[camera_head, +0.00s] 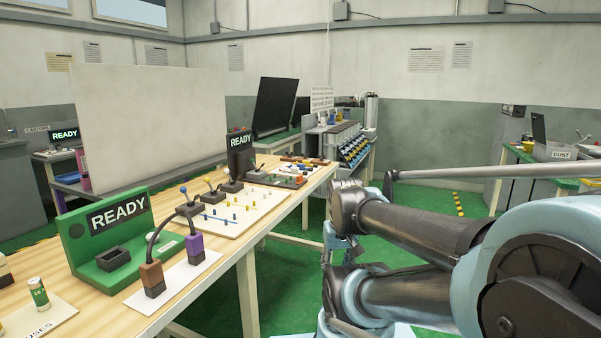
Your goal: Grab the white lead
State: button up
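I cannot pick out a white lead in this view.
A green READY stand (112,238) with a black box is left of the blocks. A white pegboard (232,213) with coloured pegs and a black READY display (240,158) stand farther back. A white panel (152,130) rises behind. Green floor is open beyond my arm.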

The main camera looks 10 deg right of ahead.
aim_at(293, 170)
jog(key=k, duration=0.55)
jog(key=z, duration=0.9)
jog(key=i, duration=2)
jog(key=u, duration=0.85)
jog(key=i, duration=0.5)
jog(key=u, duration=0.3)
